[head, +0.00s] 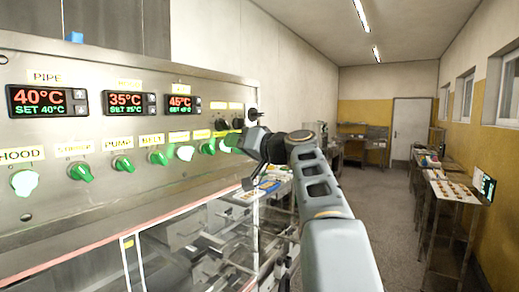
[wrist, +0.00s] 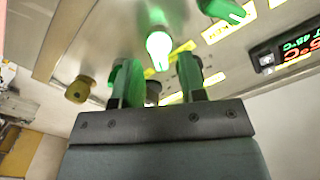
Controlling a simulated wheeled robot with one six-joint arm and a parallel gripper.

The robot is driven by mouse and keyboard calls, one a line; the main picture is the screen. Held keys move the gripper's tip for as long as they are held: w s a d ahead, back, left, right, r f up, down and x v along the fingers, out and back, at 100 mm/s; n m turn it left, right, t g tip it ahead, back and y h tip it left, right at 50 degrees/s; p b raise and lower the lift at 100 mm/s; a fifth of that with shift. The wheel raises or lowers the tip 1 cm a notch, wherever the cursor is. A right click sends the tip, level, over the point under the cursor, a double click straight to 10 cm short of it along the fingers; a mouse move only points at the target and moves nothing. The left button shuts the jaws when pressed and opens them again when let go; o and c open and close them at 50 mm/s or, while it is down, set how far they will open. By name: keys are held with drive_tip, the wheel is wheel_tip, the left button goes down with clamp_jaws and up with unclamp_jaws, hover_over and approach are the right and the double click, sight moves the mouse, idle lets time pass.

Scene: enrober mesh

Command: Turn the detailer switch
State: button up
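A row of green rotary switches runs along the steel control panel (head: 60,225) in the head view. HOOD, PUMP and BELT labels are readable; I cannot read which one is the detailer. A brightly lit switch (head: 228,144) sits near the right end, close to my gripper (head: 250,150). In the wrist view my gripper (wrist: 157,80) has its two fingers spread apart, facing the panel. A lit green-white switch (wrist: 158,45) shows just beyond the gap. A dark round part (wrist: 152,92) shows between the fingers; I cannot tell whether they touch it.
Red and green temperature displays (head: 47,100) sit above the switches. A clear-sided machine housing (head: 190,245) lies below the panel. A side table (head: 455,190) stands right; the aisle floor (head: 395,220) is clear.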

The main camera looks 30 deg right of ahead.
drive_tip(key=b+v, duration=0.3)
drive_tip(key=v, duration=0.9)
drive_tip(key=shift+s, duration=0.15)
drive_tip(key=w+d+f+m+g+h, duration=0.1)
drive_tip(key=d+f+m+h, duration=0.2)
drive_tip(key=f, duration=0.3)
drive_tip(key=w+d+f+m+g+h, duration=0.1)
drive_tip(key=d+f+m+g+h, duration=0.15)
drive_tip(key=f, duration=0.45)
drive_tip(key=a+f+m+g, duration=0.2)
drive_tip(key=a+f+g, duration=0.15)
drive_tip(key=f, duration=0.85)
drive_tip(key=s+a+f+n+g+h, duration=0.1)
drive_tip(key=s+a+f+n, duration=0.3)
drive_tip(key=a+f, duration=0.5)
drive_tip(key=s+a+f+n+g+h, duration=0.1)
drive_tip(key=s+a+f+n+g, duration=0.3)
drive_tip(key=s+a+f, duration=0.3)
drive_tip(key=a+f, duration=0.3)
drive_tip(key=shift+s+n, duration=0.25)
drive_tip(key=shift+n, duration=0.1)
